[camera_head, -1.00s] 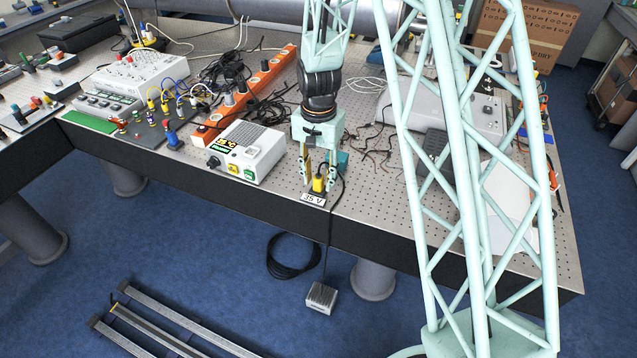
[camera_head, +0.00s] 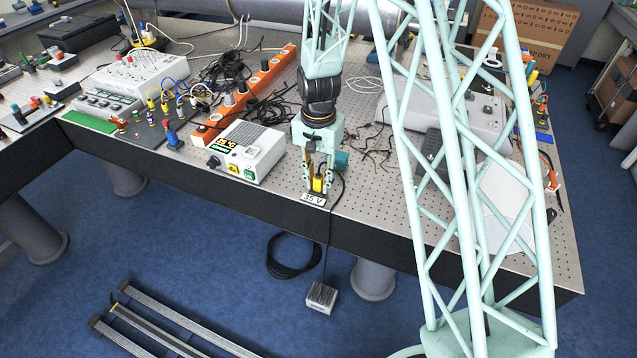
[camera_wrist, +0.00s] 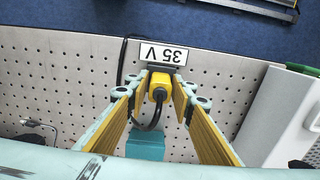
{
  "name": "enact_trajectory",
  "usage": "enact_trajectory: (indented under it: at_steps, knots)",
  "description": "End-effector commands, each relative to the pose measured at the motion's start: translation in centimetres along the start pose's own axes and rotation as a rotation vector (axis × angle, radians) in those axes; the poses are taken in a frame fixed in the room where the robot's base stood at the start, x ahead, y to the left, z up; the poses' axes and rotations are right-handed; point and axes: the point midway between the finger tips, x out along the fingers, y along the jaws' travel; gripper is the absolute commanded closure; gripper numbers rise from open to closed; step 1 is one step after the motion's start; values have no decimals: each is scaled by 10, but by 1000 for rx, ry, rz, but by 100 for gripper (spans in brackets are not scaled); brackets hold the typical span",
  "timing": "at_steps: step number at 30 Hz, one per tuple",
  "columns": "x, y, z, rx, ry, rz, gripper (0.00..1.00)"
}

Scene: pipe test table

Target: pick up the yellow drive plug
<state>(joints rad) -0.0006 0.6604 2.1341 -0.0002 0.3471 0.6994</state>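The yellow drive plug (camera_head: 317,185) stands at the table's front edge, just behind the white "35 V" label (camera_head: 313,199). In the wrist view the yellow plug (camera_wrist: 160,86) sits in a dark socket, with its black cable curving off toward my gripper. My gripper (camera_head: 316,184) points down at the plug. In the wrist view my gripper (camera_wrist: 160,98) is open, with one yellow-padded finger on each side of the plug. Gaps show between the fingers and the plug. The lower part of the plug is partly hidden in the head view.
A white box with a display and coloured buttons (camera_head: 247,152) stands close to the left of my gripper. A teal block (camera_wrist: 145,146) lies close behind the plug. An orange power strip (camera_head: 262,80) and loose cables lie further back.

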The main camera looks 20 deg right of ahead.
Motion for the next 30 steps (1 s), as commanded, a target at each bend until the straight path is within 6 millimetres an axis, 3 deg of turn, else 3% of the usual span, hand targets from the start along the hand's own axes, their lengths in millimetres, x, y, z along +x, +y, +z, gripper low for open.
enact_trajectory:
  at_steps: [5, 19, 30]
  knots:
    - [0, 0, 0, 0, 0, 0, 94]
    - [-4, 0, 0, 0, 0, 0, 94]
    - [-23, 0, 0, 0, 0, 0, 94]
